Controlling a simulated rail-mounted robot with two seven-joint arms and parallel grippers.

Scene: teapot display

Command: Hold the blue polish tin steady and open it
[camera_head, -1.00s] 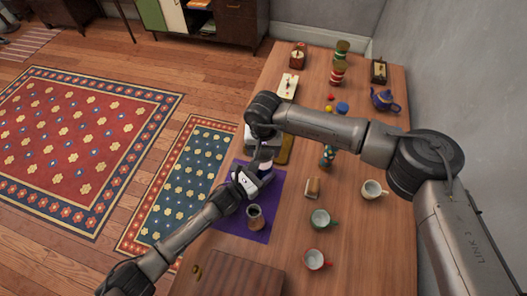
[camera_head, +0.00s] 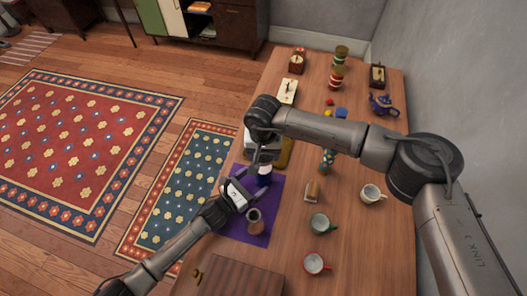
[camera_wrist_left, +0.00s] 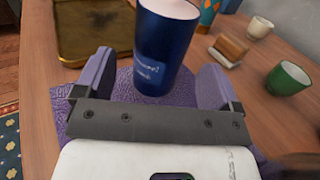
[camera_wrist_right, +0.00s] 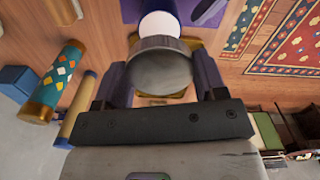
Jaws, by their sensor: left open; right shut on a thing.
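The blue polish tin (camera_wrist_left: 163,55) stands upright on the purple mat (camera_wrist_left: 120,118) in the left wrist view, with a pale part at its top. In the head view its pale top (camera_head: 265,170) shows below my right gripper (camera_head: 267,153). My left gripper (camera_wrist_left: 158,68) is open, its fingers spread on either side of the tin with gaps. In the right wrist view my right gripper (camera_wrist_right: 158,85) is shut on a round grey lid (camera_wrist_right: 162,70). The pale part of the tin (camera_wrist_right: 160,22) shows beyond it; the exact gap between them is hard to tell.
A brown jug (camera_head: 255,222) stands on the mat close to my left gripper. A green cup (camera_head: 320,223), a red cup (camera_head: 315,263) and a white cup (camera_head: 371,193) stand to the right. A brass tray (camera_wrist_left: 95,30) lies beside the tin. A wooden box (camera_head: 235,278) is at the near edge.

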